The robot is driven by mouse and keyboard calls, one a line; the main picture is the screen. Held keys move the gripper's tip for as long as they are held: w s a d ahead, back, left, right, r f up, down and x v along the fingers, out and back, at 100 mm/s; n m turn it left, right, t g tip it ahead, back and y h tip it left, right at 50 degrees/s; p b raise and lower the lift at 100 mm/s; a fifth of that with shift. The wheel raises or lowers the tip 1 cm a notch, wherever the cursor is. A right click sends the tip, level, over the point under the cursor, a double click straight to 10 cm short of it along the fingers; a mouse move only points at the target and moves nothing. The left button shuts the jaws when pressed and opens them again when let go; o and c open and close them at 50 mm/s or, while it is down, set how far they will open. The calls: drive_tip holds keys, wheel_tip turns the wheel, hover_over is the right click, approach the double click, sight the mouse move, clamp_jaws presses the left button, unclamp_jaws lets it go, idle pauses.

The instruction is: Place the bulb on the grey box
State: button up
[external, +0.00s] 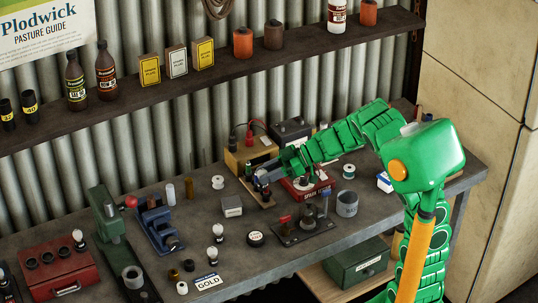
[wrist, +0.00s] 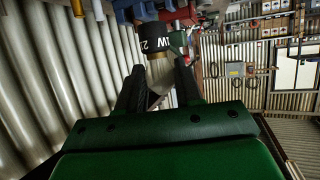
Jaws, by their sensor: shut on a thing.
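My gripper (wrist: 158,80) is shut on a bulb (wrist: 154,38). In the external view my gripper (external: 262,178) is over the back middle of the bench, pointing left; the held bulb is hard to make out there. A small grey box (external: 231,206) sits on the bench, in front and to the left of my gripper, apart from it. Its top looks bare.
Other bulbs stand near the front (external: 218,231) and on a red case (external: 58,262). A blue vise (external: 158,228) stands left. A wooden panel with wires (external: 248,150) and a red box (external: 305,186) are close to my gripper.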

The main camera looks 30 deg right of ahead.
drive_tip(key=shift+w+a+f, duration=0.75)
drive_tip(key=shift+w+f, duration=0.75)
drive_tip(key=shift+w, duration=0.45)
drive_tip(key=shift+w+a+f, duration=0.75)
drive_tip(key=shift+w+f, duration=0.7)
drive_tip(key=shift+w, duration=0.55)
drive_tip(key=shift+w+a+f, duration=0.75)
drive_tip(key=shift+w+f, duration=0.75)
drive_tip(key=shift+w, duration=0.45)
drive_tip(key=shift+w+f, duration=0.2)
drive_tip(key=shift+f, duration=1.7)
drive_tip(key=shift+f, duration=0.1)
drive_tip(key=o, duration=1)
drive_tip(key=shift+o, duration=0.2)
